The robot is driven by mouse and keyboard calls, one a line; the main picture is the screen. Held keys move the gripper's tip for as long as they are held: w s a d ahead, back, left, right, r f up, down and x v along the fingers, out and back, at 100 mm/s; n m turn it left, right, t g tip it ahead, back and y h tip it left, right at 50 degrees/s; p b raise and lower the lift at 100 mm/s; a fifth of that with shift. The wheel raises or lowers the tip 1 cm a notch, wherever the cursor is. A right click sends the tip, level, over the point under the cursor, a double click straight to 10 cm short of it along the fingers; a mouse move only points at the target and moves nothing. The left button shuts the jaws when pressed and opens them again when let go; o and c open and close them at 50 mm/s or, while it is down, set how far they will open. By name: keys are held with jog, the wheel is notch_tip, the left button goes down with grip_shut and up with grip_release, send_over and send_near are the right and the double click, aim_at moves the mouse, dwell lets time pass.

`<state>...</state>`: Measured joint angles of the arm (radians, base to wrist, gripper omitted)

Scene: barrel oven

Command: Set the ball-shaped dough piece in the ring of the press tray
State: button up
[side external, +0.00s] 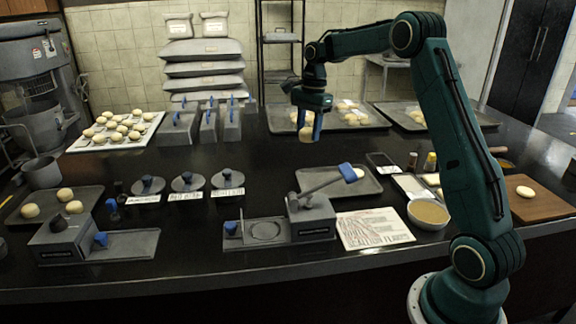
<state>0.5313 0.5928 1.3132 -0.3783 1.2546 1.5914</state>
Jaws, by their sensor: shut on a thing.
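My gripper (309,127) hangs above the middle of the counter with its blue fingers pointing down. It is shut on a pale, rounded dough piece (305,134), partly hidden by the fingers. The dough is held in the air, behind and above the press. The press tray (240,243) is a flat grey plate at the front of the counter with a ring (266,231) marked on it. The ring looks empty. The grey press (311,219) stands at the tray's right, its blue-tipped lever raised to the right.
A dark tray (362,188) with one dough piece lies behind the press. A printed sheet (374,229) and a bowl (428,213) are to its right. Three round grey tools with labels stand at left. Another grey device (66,236) sits at front left. Dough trays line the back.

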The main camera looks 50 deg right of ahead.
jog(key=a, duration=1.9)
send_over(264, 231)
jog(key=f, duration=1.5)
jog(key=shift+d, duration=0.25)
jog(key=shift+s+f, duration=0.1)
jog(key=shift+f, duration=2.05)
jog(key=shift+f, duration=0.1)
jog(key=o, duration=1)
